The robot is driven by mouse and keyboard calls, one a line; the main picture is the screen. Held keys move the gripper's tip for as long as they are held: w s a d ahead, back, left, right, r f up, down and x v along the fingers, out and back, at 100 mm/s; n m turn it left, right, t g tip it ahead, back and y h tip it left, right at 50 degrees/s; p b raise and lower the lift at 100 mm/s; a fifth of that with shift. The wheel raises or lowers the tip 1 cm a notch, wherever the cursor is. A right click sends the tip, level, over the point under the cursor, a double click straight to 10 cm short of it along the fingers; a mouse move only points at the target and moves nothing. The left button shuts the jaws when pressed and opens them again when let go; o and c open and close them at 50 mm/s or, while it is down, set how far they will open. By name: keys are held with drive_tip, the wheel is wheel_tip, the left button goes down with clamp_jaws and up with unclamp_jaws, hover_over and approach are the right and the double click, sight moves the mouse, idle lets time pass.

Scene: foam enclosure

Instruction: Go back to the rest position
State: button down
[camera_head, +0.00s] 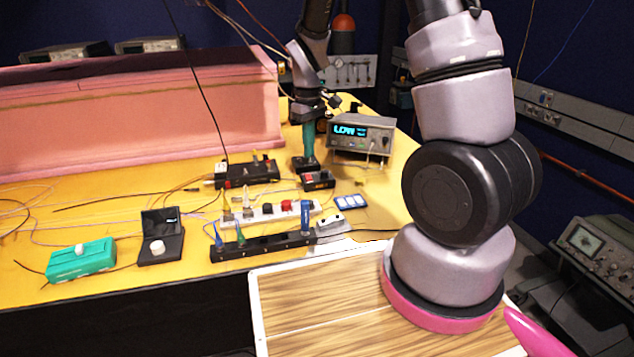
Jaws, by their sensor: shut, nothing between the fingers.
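My arm rises from the wooden-topped platform (330,315) at the lower right, passes out of the top of the picture and comes down again near the back of the yellow table (385,215). My gripper (318,112) is at its end, small and dark, and points down. It is shut and holds nothing. In the picture it is right at the top of an upright teal post (308,143) on a black base. I cannot tell whether they touch.
A grey instrument with a lit display (361,137) stands just right of my gripper. A pink foam enclosure (140,115) fills the back left. Power strips (262,243), a green box (82,262), a black box (160,248) and loose cables lie in front.

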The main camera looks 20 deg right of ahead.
drive_tip(key=s+d+r+m+t+y, duration=0.1)
drive_tip(key=s+d+r+m+t, duration=0.15)
drive_tip(key=r, duration=0.55)
drive_tip(key=s+d+r+m+t+y, duration=0.1)
drive_tip(key=s+r+m, duration=0.15)
drive_tip(key=r, duration=0.65)
drive_tip(key=s+d+r+m+t, duration=0.2)
drive_tip(key=s+r+m, duration=0.3)
drive_tip(key=s+r, duration=0.5)
drive_tip(key=s+t, duration=0.1)
drive_tip(key=s, duration=0.3)
drive_tip(key=shift+d+r+t, duration=0.15)
drive_tip(key=shift+r+t, duration=0.15)
drive_tip(key=shift+t, duration=0.05)
